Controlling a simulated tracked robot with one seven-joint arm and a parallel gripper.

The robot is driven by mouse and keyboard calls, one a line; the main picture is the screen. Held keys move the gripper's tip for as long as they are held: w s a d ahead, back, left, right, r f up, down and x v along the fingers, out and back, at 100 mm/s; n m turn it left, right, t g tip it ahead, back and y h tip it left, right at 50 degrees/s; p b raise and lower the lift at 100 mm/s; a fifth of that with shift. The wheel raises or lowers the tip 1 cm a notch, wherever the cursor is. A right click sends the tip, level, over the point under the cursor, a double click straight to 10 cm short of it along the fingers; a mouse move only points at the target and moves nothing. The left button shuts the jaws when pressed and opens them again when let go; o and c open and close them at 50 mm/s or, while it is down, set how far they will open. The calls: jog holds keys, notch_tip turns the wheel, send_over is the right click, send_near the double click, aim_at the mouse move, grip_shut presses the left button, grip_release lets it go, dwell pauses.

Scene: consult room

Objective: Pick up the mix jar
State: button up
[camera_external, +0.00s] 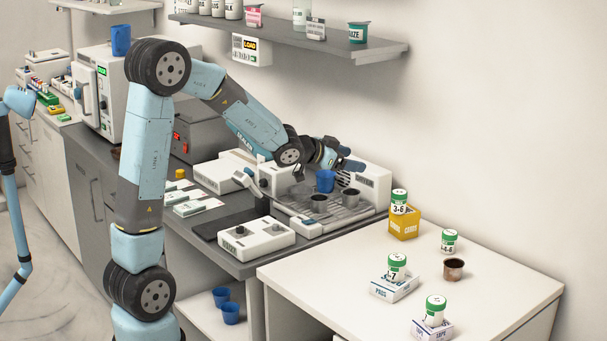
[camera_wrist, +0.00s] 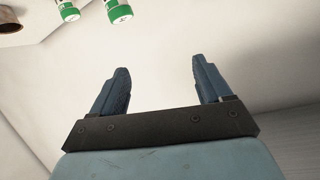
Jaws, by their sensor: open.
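Several white jars with green lids stand at the white table; I cannot read the word "mix" on any. One jar (camera_external: 399,201) marked 3-6 is on a yellow box, one (camera_external: 449,240) stands on the tabletop, one (camera_external: 397,267) marked 7 is on a white box, and one (camera_external: 435,310) is on a box at the front. My gripper (camera_external: 350,172) is above the machine on the grey counter, left of and above the jars. In the wrist view my gripper (camera_wrist: 160,66) is open with nothing between its fingers. Two green-lidded jars (camera_wrist: 118,12) show at that view's top edge.
A brown cup (camera_external: 454,269) stands among the jars on the white table (camera_external: 330,270). A blue cup (camera_external: 325,181) and dark cups (camera_external: 350,197) are on the machine under my gripper. A wall shelf (camera_external: 300,38) hangs above. The table's right part is clear.

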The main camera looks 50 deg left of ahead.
jog(key=w+d+f+m+h, duration=0.2)
jog(key=w+f+h, duration=0.2)
jog(key=w+f, duration=0.2)
jog(key=m+h, duration=0.1)
jog(key=h, duration=0.3)
send_near(406, 198)
jog(key=w+f, duration=0.1)
jog(key=w, duration=0.3)
jog(key=shift+t, duration=0.4)
jog(key=shift+s+d+x, duration=0.1)
jog(key=shift+d+x, duration=0.05)
jog(key=shift+x, duration=1.65)
jog(key=shift+s+d+x, duration=0.15)
jog(key=shift+d+x, duration=0.05)
jog(key=shift+x, duration=1.6)
jog(key=shift+f, duration=0.15)
jog(key=shift+c, duration=0.3)
jog(key=c, duration=1.1)
